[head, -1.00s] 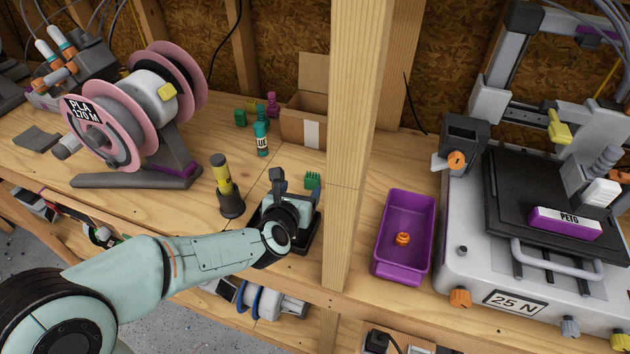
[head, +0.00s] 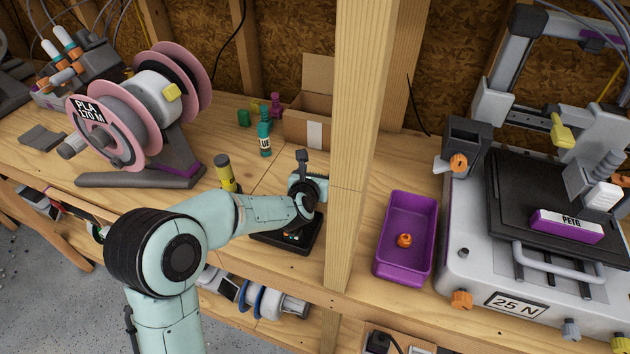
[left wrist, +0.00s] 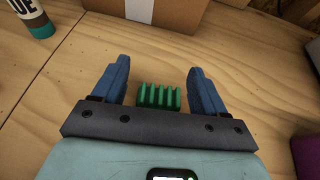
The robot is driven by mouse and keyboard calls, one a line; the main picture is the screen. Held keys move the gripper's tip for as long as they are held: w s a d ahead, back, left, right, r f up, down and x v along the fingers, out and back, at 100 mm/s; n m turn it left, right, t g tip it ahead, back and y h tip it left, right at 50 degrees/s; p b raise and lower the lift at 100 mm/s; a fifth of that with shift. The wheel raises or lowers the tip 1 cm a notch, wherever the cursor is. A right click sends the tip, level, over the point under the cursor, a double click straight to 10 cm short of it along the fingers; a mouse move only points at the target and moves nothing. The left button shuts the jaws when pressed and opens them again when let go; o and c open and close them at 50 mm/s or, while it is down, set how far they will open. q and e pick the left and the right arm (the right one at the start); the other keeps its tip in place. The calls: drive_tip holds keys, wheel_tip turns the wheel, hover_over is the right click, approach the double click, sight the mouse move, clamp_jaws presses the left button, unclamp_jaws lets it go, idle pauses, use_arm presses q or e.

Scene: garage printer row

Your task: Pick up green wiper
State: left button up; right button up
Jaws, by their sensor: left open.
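The green wiper (left wrist: 159,96) is a small green block with several ribs. In the left wrist view it lies between the fingers of my left gripper (left wrist: 159,70), with a gap to the finger on each side. The gripper is open and holds nothing. Its palm edge hides the wiper's near part. In the head view my left gripper (head: 306,177) is above the bench, left of the wooden post, and it hides the wiper there. My right gripper is not in view.
A wooden post (head: 358,160) stands just right of my left gripper. A cardboard box (head: 306,128) and a teal glue bottle (head: 264,140) stand behind it. A black tray (head: 287,247) lies in front. A purple bin (head: 405,215) is right of the post.

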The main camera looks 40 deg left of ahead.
use_arm(q)
drive_tip(key=c, duration=1)
drive_tip(key=shift+r, duration=0.15)
drive_tip(key=shift+c, duration=0.2)
wheel_tip(320, 180, up, 20)
drive_tip(key=p, duration=0.9)
drive_tip(key=shift+p, duration=0.35)
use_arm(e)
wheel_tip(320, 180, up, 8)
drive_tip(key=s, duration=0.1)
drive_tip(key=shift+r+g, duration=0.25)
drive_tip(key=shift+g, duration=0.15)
